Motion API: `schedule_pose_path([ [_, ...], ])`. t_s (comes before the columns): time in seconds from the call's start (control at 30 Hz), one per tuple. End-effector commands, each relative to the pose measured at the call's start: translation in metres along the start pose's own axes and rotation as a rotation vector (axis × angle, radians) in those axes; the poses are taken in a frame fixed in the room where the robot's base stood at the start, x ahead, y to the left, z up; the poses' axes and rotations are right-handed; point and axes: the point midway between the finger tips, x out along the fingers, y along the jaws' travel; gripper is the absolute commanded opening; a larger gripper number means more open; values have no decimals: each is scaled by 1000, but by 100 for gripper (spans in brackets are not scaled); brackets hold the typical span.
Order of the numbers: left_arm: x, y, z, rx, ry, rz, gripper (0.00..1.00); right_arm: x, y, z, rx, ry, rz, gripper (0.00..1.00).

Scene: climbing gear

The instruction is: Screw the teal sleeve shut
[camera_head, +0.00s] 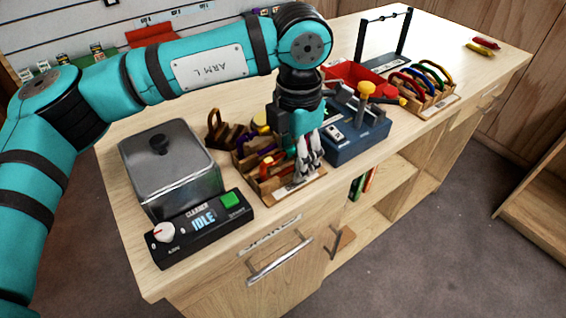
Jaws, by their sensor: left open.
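A teal sleeve cannot be made out; the gripper and arm cover part of the rack. A second wooden rack (437,102) with several colored carabiners stands further right. My right gripper is not in view.
A cleaner box with a metal lid (170,165) and a control panel reading IDLE (203,228) stands at the left. A blue fixture (355,140) with a yellow knob (366,89) is close right of my gripper. A red bin (352,75) and a black frame (384,40) stand behind.

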Motion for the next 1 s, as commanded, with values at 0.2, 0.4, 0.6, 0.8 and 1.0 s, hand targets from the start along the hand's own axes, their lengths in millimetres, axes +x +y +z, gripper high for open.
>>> schedule_pose_path([
  [0.2, 0, -5, 0, 1, 0, 0, 42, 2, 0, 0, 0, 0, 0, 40],
  [0.4, -2, -5, 0, 1, -1, 0, 42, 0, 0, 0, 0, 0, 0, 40],
  [0.6, -10, -5, 0, 1, -1, 0, 42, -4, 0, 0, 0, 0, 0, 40],
  [0.8, -17, -5, 0, 1, -1, 0, 42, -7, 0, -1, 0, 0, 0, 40],
  [1.0, -24, -5, 0, 2, -1, -1, 42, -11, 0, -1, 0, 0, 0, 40],
])
